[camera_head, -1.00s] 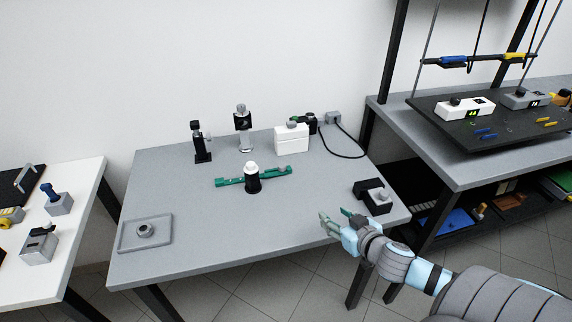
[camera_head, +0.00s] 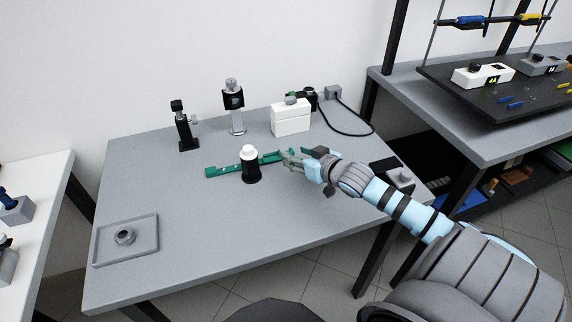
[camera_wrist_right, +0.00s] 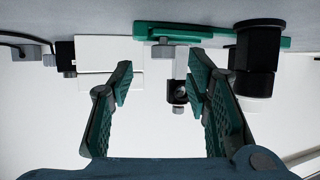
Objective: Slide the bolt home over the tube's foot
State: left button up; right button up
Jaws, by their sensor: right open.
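A green bolt strip (camera_head: 222,171) lies on the grey table, passing behind the foot of a black tube (camera_head: 251,170) with a white top. The tube stands upright. The strip's right part (camera_head: 272,157) reaches toward my right gripper (camera_head: 291,158), which is open at that end. In the wrist view the open fingers of the right gripper (camera_wrist_right: 161,82) point at the green bolt (camera_wrist_right: 172,31) and a small grey stud (camera_wrist_right: 164,51). The black tube (camera_wrist_right: 257,50) is right of the fingers there. I see no contact with the bolt. My left gripper is out of view.
Behind the strip stand a black post mount (camera_head: 185,130), a clear-stemmed mount (camera_head: 234,108) and a white box (camera_head: 291,119). A grey tray (camera_head: 125,256) with a ring lies front left. A black bracket (camera_head: 384,165) is partly behind my arm. The table's front middle is clear.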

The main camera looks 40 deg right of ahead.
jog(key=b+x, duration=0.1)
jog(key=x, duration=0.3)
jog(key=shift+w+a+f, duration=0.1)
jog(key=shift+w+a, duration=0.05)
jog(key=shift+w, duration=0.25)
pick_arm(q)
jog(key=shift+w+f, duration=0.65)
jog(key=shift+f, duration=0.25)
pick_arm(e)
jog(key=shift+s, duration=0.1)
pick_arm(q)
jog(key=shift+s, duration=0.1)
pick_arm(e)
grip_shut()
